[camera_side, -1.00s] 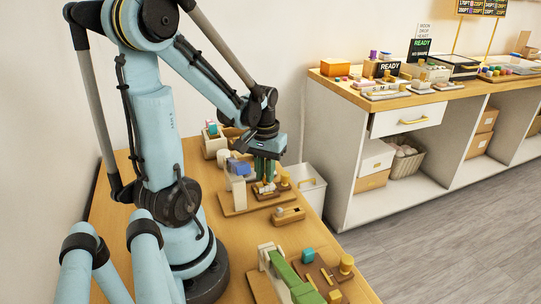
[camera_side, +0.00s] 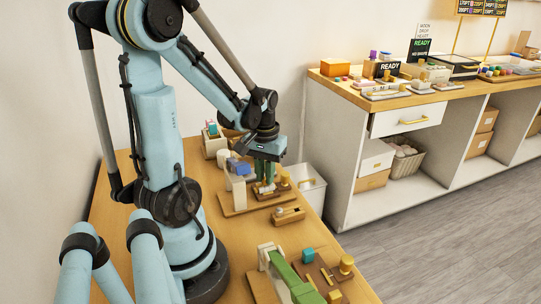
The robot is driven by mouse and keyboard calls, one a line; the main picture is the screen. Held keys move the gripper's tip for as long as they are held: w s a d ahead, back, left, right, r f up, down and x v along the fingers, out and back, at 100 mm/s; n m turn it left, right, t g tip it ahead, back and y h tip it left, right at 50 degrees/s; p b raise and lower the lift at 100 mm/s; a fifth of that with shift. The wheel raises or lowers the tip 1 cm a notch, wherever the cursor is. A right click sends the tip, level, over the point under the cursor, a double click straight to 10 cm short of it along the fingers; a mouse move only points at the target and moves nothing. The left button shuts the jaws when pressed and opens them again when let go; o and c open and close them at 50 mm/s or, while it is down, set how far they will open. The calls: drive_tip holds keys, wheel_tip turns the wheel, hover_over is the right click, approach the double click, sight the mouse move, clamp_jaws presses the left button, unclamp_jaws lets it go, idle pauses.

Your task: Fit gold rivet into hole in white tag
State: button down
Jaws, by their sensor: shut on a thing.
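My gripper (camera_side: 264,181) points down with its green fingers close together over a small brown fixture (camera_side: 262,196) on the wooden bench. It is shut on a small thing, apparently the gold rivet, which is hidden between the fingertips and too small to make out. A small pale piece, probably the white tag (camera_side: 267,189), lies on the fixture just under the fingertips. Its hole cannot be seen at this size. I cannot tell whether the held thing touches the tag.
A clear and white stand with a blue top (camera_side: 241,170) is close left of the fingers. A gold-topped post (camera_side: 285,178) is close right. A wooden block (camera_side: 288,216) lies in front. A white bin (camera_side: 311,190) is beyond the bench edge. Bare bench (camera_side: 235,233) lies nearer the camera.

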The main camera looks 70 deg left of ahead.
drive_tip(key=shift+f, duration=0.2)
idle(0.5)
drive_tip(key=c, duration=1)
unclamp_jaws()
drive_tip(key=shift+r, duration=0.1)
wheel_tip(320, 180, up, 12)
drive_tip(key=w+d+f+m+t, duration=0.1)
drive_tip(key=w+d+m+t, duration=0.2)
drive_tip(key=d, duration=0.6)
drive_tip(key=w+d+f+m+t, duration=0.1)
drive_tip(key=w+d+m+t, duration=0.2)
drive_tip(key=d+m, duration=0.3)
drive_tip(key=d+t, duration=0.1)
drive_tip(key=d, duration=0.2)
drive_tip(key=shift+w+f, duration=0.15)
drive_tip(key=shift+w, duration=0.1)
